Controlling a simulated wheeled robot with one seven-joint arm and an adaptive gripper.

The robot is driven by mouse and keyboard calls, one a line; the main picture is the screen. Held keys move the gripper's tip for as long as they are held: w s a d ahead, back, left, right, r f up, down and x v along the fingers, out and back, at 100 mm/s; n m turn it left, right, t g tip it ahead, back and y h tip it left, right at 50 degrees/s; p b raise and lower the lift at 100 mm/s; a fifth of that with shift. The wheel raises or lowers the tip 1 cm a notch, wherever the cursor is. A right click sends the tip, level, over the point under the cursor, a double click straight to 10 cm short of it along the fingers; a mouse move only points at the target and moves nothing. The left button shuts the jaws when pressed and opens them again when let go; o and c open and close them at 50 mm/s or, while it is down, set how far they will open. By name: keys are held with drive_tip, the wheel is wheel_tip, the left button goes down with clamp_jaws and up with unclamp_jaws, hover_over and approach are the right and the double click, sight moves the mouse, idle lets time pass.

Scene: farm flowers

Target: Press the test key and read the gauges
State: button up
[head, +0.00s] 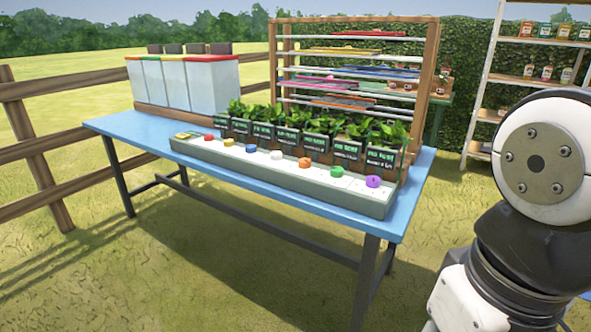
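A long pale grey tray (285,192) lies along the front of a blue table (235,199). Round knobs stand in a row on it, from a red knob (208,137) at the left to a purple knob (373,181) at the right. Behind them is a row of dark panels (380,158) with pale green lettering too small to read, in front of leafy green plants (395,131). A small yellow piece (183,136) sits at the tray's left end. I cannot tell which part is the test key. My gripper is not in view; only my arm shows at the right.
White bins (208,84) with coloured lids stand at the table's back left. A wooden rack (437,65) with coloured trays stands behind the plants. A shelf (487,81) with jars is at the right, a wooden fence (38,150) at the left. The grass in front is clear.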

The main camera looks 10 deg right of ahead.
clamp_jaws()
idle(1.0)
